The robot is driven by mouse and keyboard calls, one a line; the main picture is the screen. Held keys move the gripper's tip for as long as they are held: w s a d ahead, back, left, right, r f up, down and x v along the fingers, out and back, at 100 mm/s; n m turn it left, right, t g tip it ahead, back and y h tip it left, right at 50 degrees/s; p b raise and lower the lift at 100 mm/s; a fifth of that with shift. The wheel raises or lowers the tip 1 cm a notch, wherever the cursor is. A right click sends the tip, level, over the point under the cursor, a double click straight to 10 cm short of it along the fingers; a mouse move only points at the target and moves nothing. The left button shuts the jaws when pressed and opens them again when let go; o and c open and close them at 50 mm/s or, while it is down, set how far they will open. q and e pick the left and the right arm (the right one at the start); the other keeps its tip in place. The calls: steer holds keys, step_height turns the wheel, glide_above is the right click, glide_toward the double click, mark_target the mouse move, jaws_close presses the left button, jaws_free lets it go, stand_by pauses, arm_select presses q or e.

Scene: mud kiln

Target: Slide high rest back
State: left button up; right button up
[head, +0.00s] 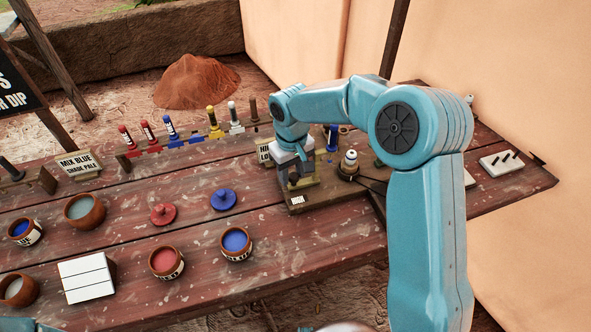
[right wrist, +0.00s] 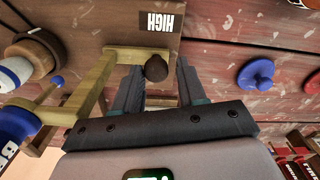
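The high rest is a pale wooden frame (right wrist: 95,85) on a wooden base board (right wrist: 205,12) with a white HIGH label (right wrist: 162,22); the label also shows in the head view (head: 297,200). A dark round knob (right wrist: 156,68) stands at the end of the frame's crossbar. My right gripper (right wrist: 161,86) is open, its two fingers on either side of the knob, with a visible gap on the right; whether the left finger touches is unclear. In the head view my right gripper (head: 296,182) points down over the board and hides most of the rest. My left gripper is not in view.
Blue (head: 224,199) and red (head: 163,213) lids and several paint pots, including a blue one (head: 236,243), lie left. A white tile block (head: 86,279) sits front left.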

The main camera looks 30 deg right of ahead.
steer(key=shift+o, duration=0.6)
steer(key=shift+a, duration=0.15)
steer(key=shift+d, duration=0.2)
steer(key=shift+r, duration=0.35)
step_height(320, 180, up, 16)
steer(key=shift+f+p, duration=0.15)
steer(key=shift+p, duration=0.25)
steer(key=shift+a, duration=0.1)
